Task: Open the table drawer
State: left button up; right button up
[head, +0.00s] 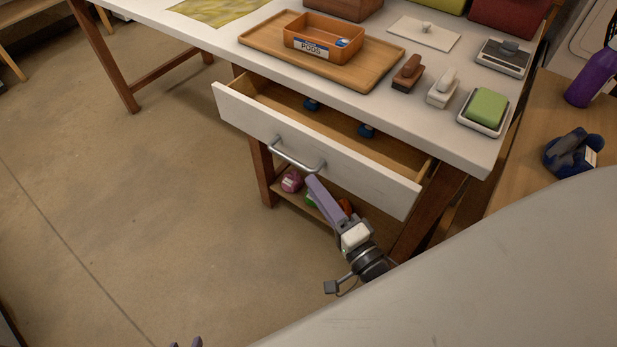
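The white table drawer (330,155) stands partly pulled out from under the white tabletop, with its wooden inside showing. Its grey bar handle (296,160) is on the front panel. My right gripper (312,182) is just below the right end of the handle, with its lavender fingers pointing up at it. The fingers overlap in this view, so I cannot tell whether they are open or touch the handle. Only the two fingertips of my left gripper (185,343) show at the bottom edge, apart and with nothing visible between them.
Small blue things (366,131) lie in the drawer. A wooden tray (256,38) with an orange box (322,36) and several dispensers sit on the tabletop (225,42). A low shelf below holds a pink ball (291,181). The floor at left is clear.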

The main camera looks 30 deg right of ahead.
aim_at(292, 159)
jog(key=shift+s, duration=0.25)
pick_arm(q)
jog(key=shift+f, duration=0.15)
jog(key=b, duration=0.1)
jog(key=f+b, duration=0.1)
jog(key=b, duration=0.1)
jog(key=shift+w+d+f, duration=0.15)
jog(key=shift+w+d, duration=0.1)
jog(key=shift+d, duration=0.15)
pick_arm(e)
jog(key=w+n, duration=0.1)
jog(key=w, duration=0.2)
jog(key=w+n+t+y, duration=0.1)
jog(key=w+n, duration=0.1)
jog(key=w, duration=0.2)
jog(key=w+a+n, duration=0.1)
jog(key=w+n, duration=0.1)
jog(key=w, duration=0.1)
jog(key=shift+w+a+r+y, duration=0.1)
jog(key=shift+w+r+y, duration=0.2)
jog(key=shift+r, duration=0.1)
jog(key=shift+s, duration=0.1)
grip_shut()
jog(key=shift+a, duration=0.1)
